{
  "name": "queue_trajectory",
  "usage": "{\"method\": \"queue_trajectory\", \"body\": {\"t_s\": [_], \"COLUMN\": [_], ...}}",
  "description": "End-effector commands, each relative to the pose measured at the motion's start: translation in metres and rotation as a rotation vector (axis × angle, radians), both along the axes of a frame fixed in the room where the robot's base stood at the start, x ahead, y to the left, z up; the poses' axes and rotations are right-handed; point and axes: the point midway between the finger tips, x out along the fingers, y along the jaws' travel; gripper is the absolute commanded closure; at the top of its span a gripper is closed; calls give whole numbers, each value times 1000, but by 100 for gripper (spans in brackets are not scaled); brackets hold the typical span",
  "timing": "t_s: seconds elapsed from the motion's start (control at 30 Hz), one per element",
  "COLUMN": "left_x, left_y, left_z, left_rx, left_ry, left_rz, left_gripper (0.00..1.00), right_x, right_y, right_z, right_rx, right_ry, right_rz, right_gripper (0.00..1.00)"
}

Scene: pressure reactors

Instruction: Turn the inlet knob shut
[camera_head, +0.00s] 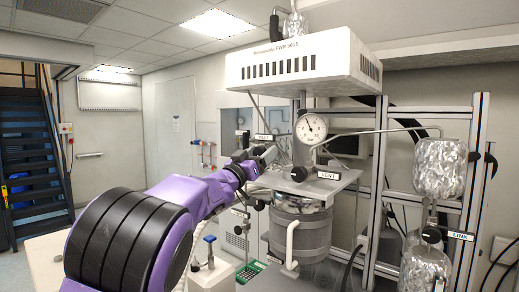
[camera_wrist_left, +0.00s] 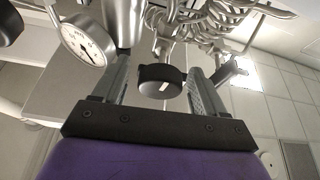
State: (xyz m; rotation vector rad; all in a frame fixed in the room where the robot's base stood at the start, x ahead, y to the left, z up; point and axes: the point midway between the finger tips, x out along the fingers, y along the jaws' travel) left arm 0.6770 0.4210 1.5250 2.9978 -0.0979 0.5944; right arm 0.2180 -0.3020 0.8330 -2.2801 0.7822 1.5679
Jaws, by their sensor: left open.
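A black round knob with a white mark, which I take to be the inlet knob (camera_wrist_left: 160,82), shows in the left wrist view between the two fingers of my left gripper (camera_wrist_left: 159,68). Gaps show on both sides of it, so the fingers do not look closed on it. In the head view my left gripper (camera_head: 262,158) is at the left side of the reactor head, just below a small label (camera_head: 263,137) too small to read surely. I cannot make out the knob there behind the gripper. My right gripper is not in view.
The black vent knob (camera_head: 298,173) sits right of my gripper beside its VENT label (camera_head: 327,175). A pressure gauge (camera_head: 311,127) stands above. The reactor vessel (camera_head: 300,232) is below, and a metal frame (camera_head: 376,190) with foil-wrapped cylinders (camera_head: 438,167) stands at right.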

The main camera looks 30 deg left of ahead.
Motion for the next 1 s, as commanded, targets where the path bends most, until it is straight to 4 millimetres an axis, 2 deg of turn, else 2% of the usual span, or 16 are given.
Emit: {"method": "queue_trajectory", "body": {"t_s": [0.13,0.17,0.3,0.67,1.0], "left_x": [0,0,0,-1,0], "left_y": [0,0,0,1,2], "left_z": [-1,-1,-1,-3,-5], "left_rx": [0,0,0,40,269], "left_ry": [1,0,1,-3,-21], "left_rz": [1,1,1,3,2], "left_gripper": [28,35,80,80,80], "right_x": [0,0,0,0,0], "right_y": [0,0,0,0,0], "right_z": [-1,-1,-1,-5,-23], "right_rx": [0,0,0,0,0], "right_ry": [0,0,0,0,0], "right_rz": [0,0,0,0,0], "right_gripper": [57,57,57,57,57]}}
